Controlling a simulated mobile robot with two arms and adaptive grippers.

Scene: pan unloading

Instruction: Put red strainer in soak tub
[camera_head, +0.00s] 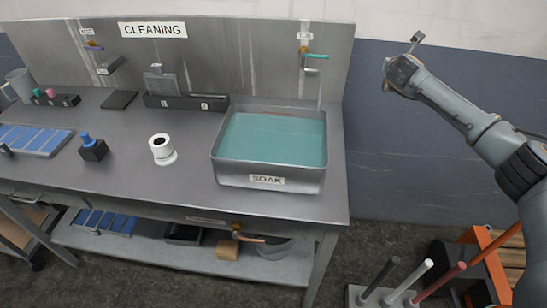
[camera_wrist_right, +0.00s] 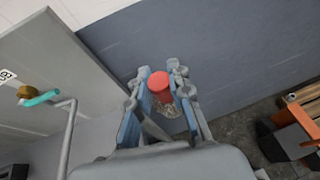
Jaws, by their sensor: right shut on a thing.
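The soak tub (camera_head: 268,178) is a grey metal basin labelled SOAK, filled with teal water, at the right end of the bench. My right gripper (camera_head: 402,66) is raised to the right of the tub, in front of the blue wall and clear of the bench. In the right wrist view, my right gripper (camera_wrist_right: 168,80) is shut on the red strainer (camera_wrist_right: 159,85), which shows a red upper part and a pale, mesh-like lower part between the fingers. The strainer cannot be made out in the head view. My left gripper is not in view.
A tap with a teal lever (camera_head: 316,56) is on the back panel (camera_head: 230,75) above the tub; it also shows in the right wrist view (camera_wrist_right: 42,98). A white roll (camera_head: 161,149) stands left of the tub. Upright rods (camera_head: 420,280) stand on the floor at lower right.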

